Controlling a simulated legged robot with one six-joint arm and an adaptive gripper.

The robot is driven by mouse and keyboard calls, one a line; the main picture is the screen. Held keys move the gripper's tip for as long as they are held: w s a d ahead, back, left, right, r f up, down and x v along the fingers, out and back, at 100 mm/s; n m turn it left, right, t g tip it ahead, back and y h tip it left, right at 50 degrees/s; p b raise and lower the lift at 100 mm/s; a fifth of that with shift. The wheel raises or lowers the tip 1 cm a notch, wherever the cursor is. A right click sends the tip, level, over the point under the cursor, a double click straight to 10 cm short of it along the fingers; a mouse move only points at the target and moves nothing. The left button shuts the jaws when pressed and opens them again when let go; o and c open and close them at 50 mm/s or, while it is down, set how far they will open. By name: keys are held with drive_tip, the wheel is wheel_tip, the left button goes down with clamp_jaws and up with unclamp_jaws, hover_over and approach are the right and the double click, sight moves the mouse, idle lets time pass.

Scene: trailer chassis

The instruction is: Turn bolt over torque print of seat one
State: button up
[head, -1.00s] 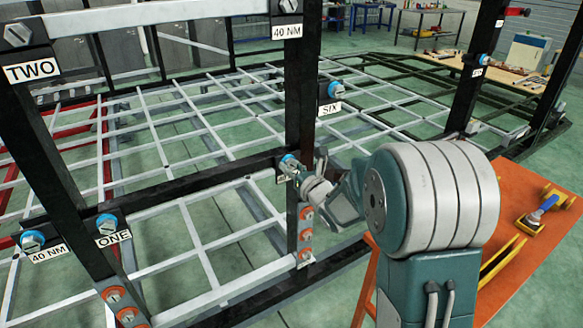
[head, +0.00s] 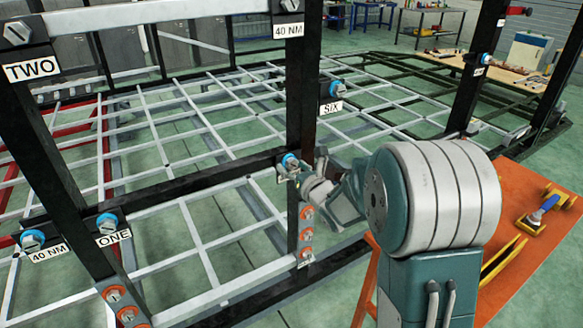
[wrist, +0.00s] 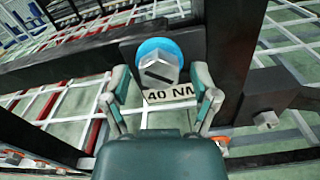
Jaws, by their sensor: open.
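A hex bolt (wrist: 158,68) with a blue ring sits on a dark beam in the wrist view, with a slot line on its head. A white print reading 40 NM (wrist: 170,95) is just below it, partly covered by my gripper. My gripper (wrist: 161,88) is open, one finger each side of the bolt and print, holding nothing. In the head view my gripper (head: 297,172) is at the right post, and this bolt (head: 290,160) shows just beyond its tips. At left are a blue-ringed bolt (head: 107,222) over the print ONE (head: 113,238) and another (head: 32,240) over 40 NM (head: 47,253).
Dark posts and beams with a pale lattice frame (head: 215,215) surround my arm. Orange-ringed bolts (head: 305,232) run down the right post. Bolts also sit by the prints TWO (head: 32,72) and SIX (head: 331,107). An orange table (head: 530,255) with tools stands at right.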

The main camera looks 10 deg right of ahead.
drive_tip(key=v, duration=1.2)
drive_tip(key=shift+w, duration=0.1)
